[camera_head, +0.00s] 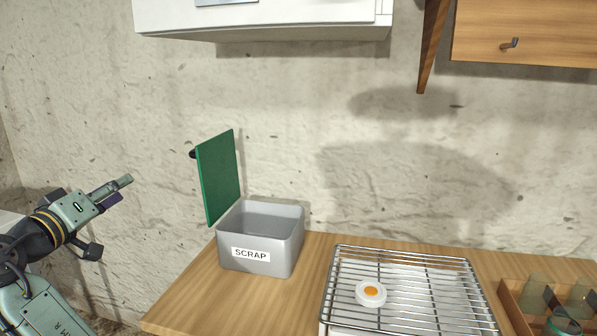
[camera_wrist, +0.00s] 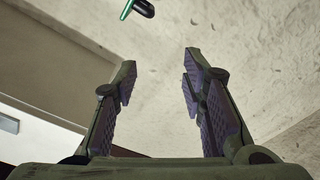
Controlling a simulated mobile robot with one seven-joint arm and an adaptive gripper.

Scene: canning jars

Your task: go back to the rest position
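My gripper (camera_wrist: 160,68) is open in the wrist view, with its two dark-padded fingers apart and nothing between them. In the head view my gripper (camera_head: 122,187) is at the left, raised in the air to the left of the grey SCRAP bin (camera_head: 283,257) and apart from it. The exact finger gap is hard to make out there. In the wrist view the fingers point toward the pale wall, and the end of a green board (camera_wrist: 127,9) with a dark knob shows at the top.
A green board (camera_head: 219,178) stands upright behind the bin's left side. A wire rack (camera_head: 430,290) holds a small white disc with an orange centre (camera_head: 370,292). A wooden crate (camera_head: 514,309) with glass jars is at right. Cabinets (camera_head: 525,30) hang above. Bare counter (camera_head: 195,300) lies in front.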

